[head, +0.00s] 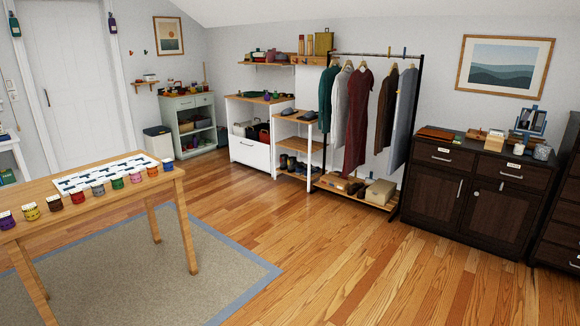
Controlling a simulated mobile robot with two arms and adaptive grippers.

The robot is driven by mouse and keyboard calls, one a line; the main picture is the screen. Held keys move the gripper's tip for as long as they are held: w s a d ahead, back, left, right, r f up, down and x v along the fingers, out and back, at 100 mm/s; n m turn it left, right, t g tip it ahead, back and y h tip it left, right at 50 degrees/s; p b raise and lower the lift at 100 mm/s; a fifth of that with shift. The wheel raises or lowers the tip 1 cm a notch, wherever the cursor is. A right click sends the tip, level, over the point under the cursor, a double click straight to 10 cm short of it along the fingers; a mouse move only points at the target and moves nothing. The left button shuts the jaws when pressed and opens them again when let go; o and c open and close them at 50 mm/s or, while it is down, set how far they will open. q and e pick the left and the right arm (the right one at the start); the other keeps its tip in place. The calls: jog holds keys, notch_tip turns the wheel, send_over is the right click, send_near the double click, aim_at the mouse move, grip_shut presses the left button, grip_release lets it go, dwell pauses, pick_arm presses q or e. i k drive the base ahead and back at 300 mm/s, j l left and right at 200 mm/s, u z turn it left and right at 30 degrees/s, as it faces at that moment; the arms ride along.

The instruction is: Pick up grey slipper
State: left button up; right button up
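I cannot pick out a grey slipper for certain at this distance. Several small dark shoe-like items (291,165) sit on a lower shelf of the white and wood rack (300,129) at the middle back. More brown and dark items (338,183) lie on the low wooden shelf under the clothes rail (376,55), beside a beige box (380,192). Any of these could be footwear, but they are too small to tell. Neither of my grippers shows in the head view.
A wooden table (110,207) with a row of coloured jars stands front left on a grey rug (150,270). A dark cabinet (462,190) stands at the right. The wood floor (340,260) between them is clear up to the clothes rail.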

aim_at(289, 111)
jog(key=i+u, duration=0.15)
jog(key=i, duration=3.9)
jog(key=i+z, duration=0.1)
jog(key=i, duration=1.25)
jog(key=i+j+z, duration=0.15)
jog(key=i, duration=0.35)
jog(key=i+j+z, duration=0.1)
jog(key=i, duration=0.4)
